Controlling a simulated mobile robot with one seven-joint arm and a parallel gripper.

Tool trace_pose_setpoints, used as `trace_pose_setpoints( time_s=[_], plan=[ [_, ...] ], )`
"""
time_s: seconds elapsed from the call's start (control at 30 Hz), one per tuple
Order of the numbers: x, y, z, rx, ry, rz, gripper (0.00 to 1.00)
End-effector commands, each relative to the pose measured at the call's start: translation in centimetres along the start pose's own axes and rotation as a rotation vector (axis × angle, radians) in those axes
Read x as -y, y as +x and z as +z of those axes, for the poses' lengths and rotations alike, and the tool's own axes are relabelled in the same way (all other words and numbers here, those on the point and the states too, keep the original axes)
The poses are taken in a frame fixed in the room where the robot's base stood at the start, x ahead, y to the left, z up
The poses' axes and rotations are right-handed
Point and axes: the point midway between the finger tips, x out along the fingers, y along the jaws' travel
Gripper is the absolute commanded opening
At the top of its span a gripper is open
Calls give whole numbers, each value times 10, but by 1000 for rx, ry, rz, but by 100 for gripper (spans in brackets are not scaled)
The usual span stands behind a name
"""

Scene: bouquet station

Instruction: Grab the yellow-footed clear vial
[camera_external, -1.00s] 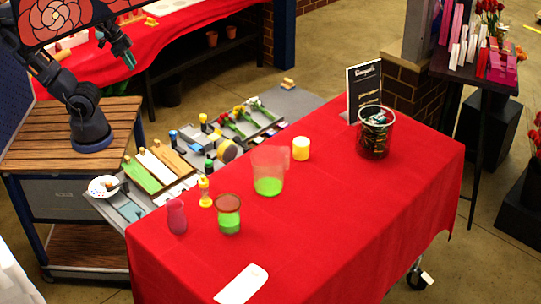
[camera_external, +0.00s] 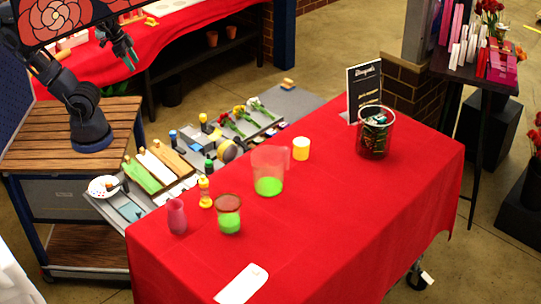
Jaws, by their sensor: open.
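The vial with a yellow foot (camera_external: 205,201) stands upright near the left edge of the red-covered table. Its upper part looks yellowish and too small to make out clearly. A pink vase stands to its left and a glass with green contents to its lower right, both apart from it. My gripper (camera_external: 130,58) is open and empty, high up at the upper left. It is far from the vial, and my arm rises from the wooden cart.
The pink vase (camera_external: 177,217), green-bottomed glass (camera_external: 228,215), larger clear pitcher (camera_external: 268,175) and yellow candle (camera_external: 301,149) stand on the red table (camera_external: 330,230). A grey tray (camera_external: 285,104) with flowers and tools lies behind. The table's right front is clear.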

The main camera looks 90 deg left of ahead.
Motion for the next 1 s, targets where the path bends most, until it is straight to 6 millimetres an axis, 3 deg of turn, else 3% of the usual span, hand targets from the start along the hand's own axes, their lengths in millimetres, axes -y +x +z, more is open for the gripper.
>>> trace_pose_setpoints(
  time_s=[0.17,0.47,0.7,1.0],
  plan=[
    [-20,6,-39,8,81,14,54],
    [-77,27,-116,11,260,55,54],
    [-138,55,-168,11,400,100,54],
    [-230,100,-216,10,569,172,54]
  ],
)
